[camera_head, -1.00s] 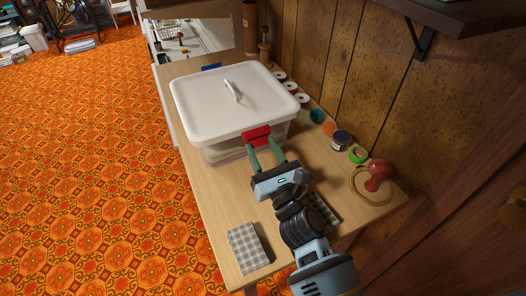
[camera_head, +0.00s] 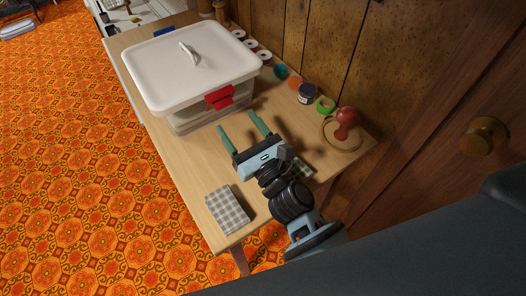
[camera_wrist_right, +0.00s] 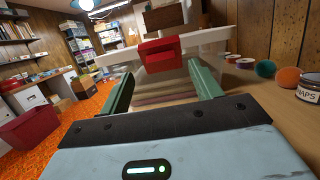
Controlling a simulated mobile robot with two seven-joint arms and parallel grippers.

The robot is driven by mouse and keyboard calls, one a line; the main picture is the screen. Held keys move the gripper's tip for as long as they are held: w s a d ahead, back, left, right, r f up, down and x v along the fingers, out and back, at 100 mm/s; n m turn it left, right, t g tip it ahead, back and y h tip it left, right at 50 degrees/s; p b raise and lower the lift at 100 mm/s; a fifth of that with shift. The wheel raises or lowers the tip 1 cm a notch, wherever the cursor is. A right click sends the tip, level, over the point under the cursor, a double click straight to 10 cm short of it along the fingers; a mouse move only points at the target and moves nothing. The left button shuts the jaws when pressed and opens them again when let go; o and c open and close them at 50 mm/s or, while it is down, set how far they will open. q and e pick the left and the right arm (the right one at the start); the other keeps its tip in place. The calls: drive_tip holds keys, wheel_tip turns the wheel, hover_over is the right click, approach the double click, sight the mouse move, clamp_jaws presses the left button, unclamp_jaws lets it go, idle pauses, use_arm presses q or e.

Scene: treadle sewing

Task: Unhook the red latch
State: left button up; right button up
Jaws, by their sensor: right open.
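The red latch (camera_head: 220,97) is on the near side of a clear box with a white lid (camera_head: 180,62), just at the lid's rim. In the right wrist view the red latch (camera_wrist_right: 160,54) stands ahead, between and beyond the fingertips. I cannot tell whether it is still hooked on the rim. My right gripper (camera_head: 238,122) is open and empty, its two green fingers pointing at the latch from a short gap away. The wrist view also shows the open fingers (camera_wrist_right: 161,74). My left gripper is not in view.
The box stands on a wooden table (camera_head: 190,165). Thread spools (camera_head: 251,46), a dark jar (camera_head: 307,93), green tape (camera_head: 325,105) and a red-knobbed object (camera_head: 346,122) line the wall side. Folded checked cloth (camera_head: 227,209) lies at the near left. A wood-panelled wall bounds the right.

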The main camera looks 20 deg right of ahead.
drive_tip(key=s+d+b, duration=0.1)
drive_tip(key=s+d, duration=0.2)
drive_tip(key=s, duration=0.6)
drive_tip(key=shift+s, duration=0.4)
drive_tip(key=shift+r, duration=0.1)
